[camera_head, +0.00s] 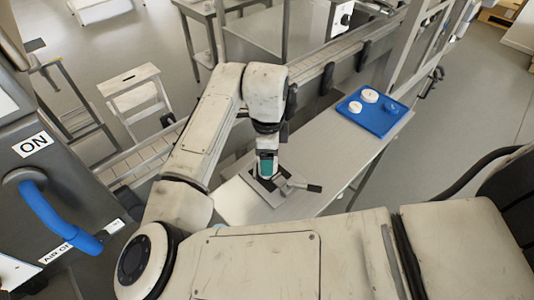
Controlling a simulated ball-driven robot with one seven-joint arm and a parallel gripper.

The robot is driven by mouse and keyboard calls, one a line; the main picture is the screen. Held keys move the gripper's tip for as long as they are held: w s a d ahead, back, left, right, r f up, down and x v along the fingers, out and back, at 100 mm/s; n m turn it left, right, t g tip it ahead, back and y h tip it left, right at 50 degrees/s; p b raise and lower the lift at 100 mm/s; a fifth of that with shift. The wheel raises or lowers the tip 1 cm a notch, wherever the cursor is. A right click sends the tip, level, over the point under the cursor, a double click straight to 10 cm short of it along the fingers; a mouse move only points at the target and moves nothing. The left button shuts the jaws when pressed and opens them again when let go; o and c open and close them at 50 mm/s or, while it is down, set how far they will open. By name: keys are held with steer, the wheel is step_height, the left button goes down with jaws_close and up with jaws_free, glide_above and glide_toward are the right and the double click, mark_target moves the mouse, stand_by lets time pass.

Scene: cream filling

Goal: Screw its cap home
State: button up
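My gripper (267,172) points down at the end of my arm, over the near part of the grey work table. A white and teal part shows at its end; I cannot tell whether that belongs to the gripper or is a held thing. Below it is a small grey fixture with a dark handle (312,188) reaching right. The fingers are too small and covered to read. No cap is clearly seen at the gripper.
The blue tray (378,129) sits at the table's far right end. The table (335,145) is bare between fixture and tray. A conveyor with rails (330,52) runs behind. A machine with a blue handle (58,218) stands at left, and a step stool (137,85) beyond.

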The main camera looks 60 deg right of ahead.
steer(key=shift+r+n, duration=0.1)
steer(key=shift+n, duration=0.2)
steer(key=shift+n+p, duration=0.6)
steer(key=shift+a+n+p, duration=0.1)
steer(key=shift+n+p, duration=1)
steer(key=shift+n, duration=0.9)
steer(key=n+p, duration=0.2)
steer(key=n, duration=0.1)
steer(key=shift+n+p, duration=0.75)
steer(key=shift+n, duration=0.65)
